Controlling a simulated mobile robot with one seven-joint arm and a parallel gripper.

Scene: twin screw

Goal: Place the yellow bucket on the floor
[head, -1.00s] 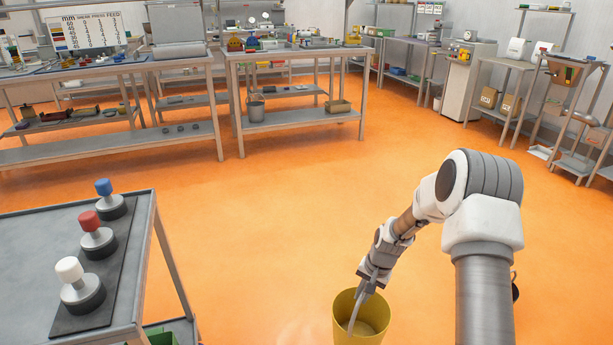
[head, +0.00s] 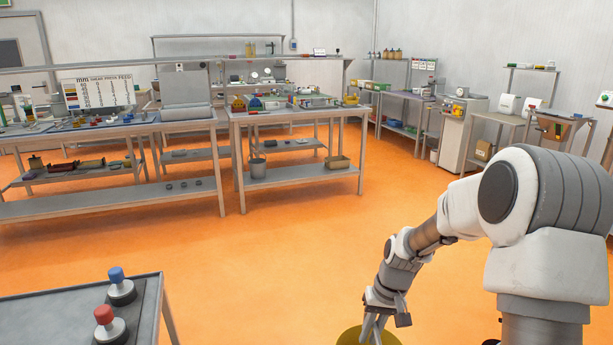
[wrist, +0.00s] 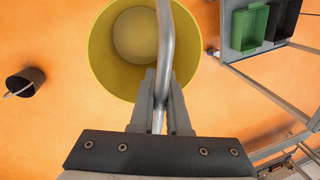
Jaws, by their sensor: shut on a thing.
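The yellow bucket (head: 351,337) shows only as a sliver of rim at the bottom edge of the head view. In the wrist view I look down into the yellow bucket (wrist: 103,60), which is open and looks empty, with orange floor around it. My gripper (head: 383,320) is above the bucket. In the wrist view my gripper (wrist: 162,88) is shut on the bucket's grey metal handle (wrist: 165,45). The bucket's base is hidden, so I cannot tell whether it touches the floor.
A dark bucket (wrist: 25,82) stands on the orange floor to the left in the wrist view. A green bin (wrist: 248,28) and metal frame are to the right. A grey bench (head: 60,312) with knobs is at front left. The middle floor (head: 280,245) is clear.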

